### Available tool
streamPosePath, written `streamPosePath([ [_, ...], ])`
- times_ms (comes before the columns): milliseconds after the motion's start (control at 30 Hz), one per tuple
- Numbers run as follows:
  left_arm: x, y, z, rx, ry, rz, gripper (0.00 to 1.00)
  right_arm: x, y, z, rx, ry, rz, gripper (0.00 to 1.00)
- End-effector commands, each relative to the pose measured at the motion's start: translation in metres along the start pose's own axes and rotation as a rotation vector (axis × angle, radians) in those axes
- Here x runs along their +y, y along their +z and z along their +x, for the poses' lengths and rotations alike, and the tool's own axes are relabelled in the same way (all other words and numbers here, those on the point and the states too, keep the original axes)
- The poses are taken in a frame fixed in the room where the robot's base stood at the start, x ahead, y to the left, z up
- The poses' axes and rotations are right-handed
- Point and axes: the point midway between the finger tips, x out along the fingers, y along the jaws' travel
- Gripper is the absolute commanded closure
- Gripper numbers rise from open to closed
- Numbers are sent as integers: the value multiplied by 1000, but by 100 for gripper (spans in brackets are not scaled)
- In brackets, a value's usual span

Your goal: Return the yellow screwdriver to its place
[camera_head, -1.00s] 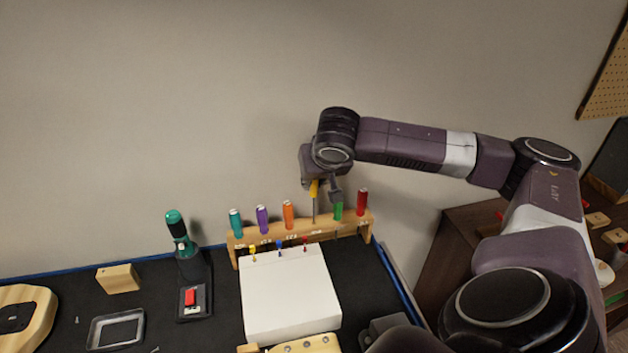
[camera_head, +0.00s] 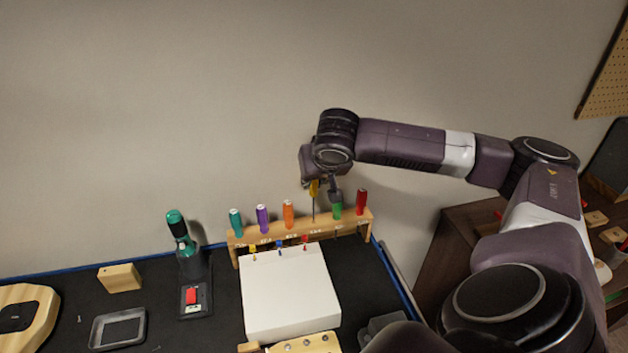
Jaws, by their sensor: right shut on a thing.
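The yellow screwdriver (camera_head: 314,188) is upright in my right gripper (camera_head: 320,190), its handle partly hidden by the fingers. Its thin shaft points down at the wooden rack (camera_head: 300,235), in the gap between the orange and green screwdrivers. I cannot tell how deep the shaft tip is in the rack. The rack holds teal (camera_head: 236,222), purple (camera_head: 262,218), orange (camera_head: 288,214), green (camera_head: 337,210) and red (camera_head: 361,202) screwdrivers upright. One finger of my right gripper is close to the green handle; I cannot tell if they touch. My left gripper is not in view.
A white box (camera_head: 289,295) stands in front of the rack, with small yellow, blue and red tools by its back edge. A green and black power tool (camera_head: 187,248), a wooden block (camera_head: 119,278) and a grey tray (camera_head: 117,329) are on the left of the black mat.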

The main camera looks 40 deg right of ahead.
Motion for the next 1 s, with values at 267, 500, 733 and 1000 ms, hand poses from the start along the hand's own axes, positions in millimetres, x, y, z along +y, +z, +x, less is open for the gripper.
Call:
streamPosePath([
  [267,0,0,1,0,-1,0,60,0,1,2,0,0,0,100],
  [500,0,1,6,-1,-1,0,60,0,7,10,-1,0,0,100],
  [733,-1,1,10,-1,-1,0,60,0,12,17,0,0,0,100],
  [1000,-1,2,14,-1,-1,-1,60,0,18,26,0,-1,1,100],
])
